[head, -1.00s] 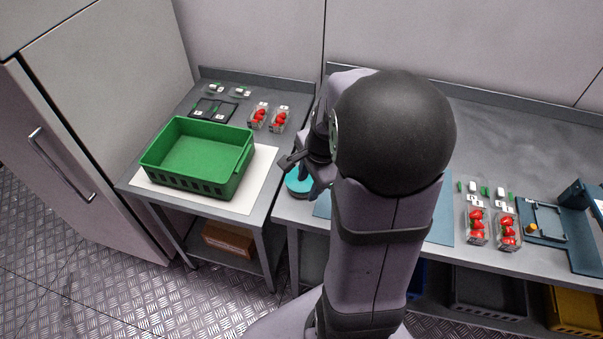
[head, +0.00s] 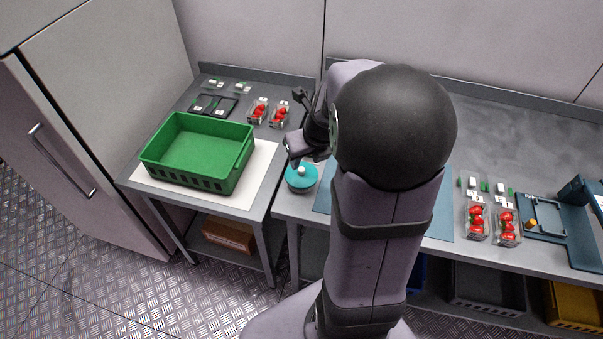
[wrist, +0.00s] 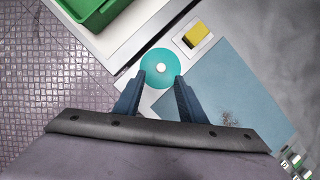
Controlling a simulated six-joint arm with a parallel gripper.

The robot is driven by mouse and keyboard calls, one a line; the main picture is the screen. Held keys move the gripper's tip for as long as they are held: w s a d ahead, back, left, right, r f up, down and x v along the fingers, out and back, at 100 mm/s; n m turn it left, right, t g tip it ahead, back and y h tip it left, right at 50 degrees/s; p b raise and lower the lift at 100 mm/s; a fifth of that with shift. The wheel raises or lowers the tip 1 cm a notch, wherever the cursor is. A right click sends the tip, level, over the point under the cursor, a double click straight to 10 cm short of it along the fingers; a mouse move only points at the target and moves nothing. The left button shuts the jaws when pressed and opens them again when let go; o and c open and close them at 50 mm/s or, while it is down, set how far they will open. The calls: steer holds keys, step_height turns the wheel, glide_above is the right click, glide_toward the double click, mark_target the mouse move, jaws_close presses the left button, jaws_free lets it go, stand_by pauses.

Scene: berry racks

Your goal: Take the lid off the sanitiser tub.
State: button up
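The sanitiser tub shows as a round teal lid with a small pale knob (wrist: 160,69). In the head view the teal lid (head: 301,179) is at the left end of the right-hand bench, just below my gripper. The tub's body under the lid is mostly hidden from above. In the wrist view my gripper (wrist: 157,90) is open. Its two dark blue fingers are apart, to either side of the near part of the lid, with the knob ahead of the gap. Nothing is held between them.
A blue mat (wrist: 232,105) lies right of the lid. A yellow block (wrist: 196,33) sits in a white holder behind it. A green crate (head: 198,152) stands on the left table. Strawberry punnets (head: 476,220) and a blue fixture (head: 580,235) are farther right.

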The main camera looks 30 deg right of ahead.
mark_target(302, 169)
steer(key=shift+x, duration=3.7)
steer(key=shift+d, duration=0.1)
jaws_close()
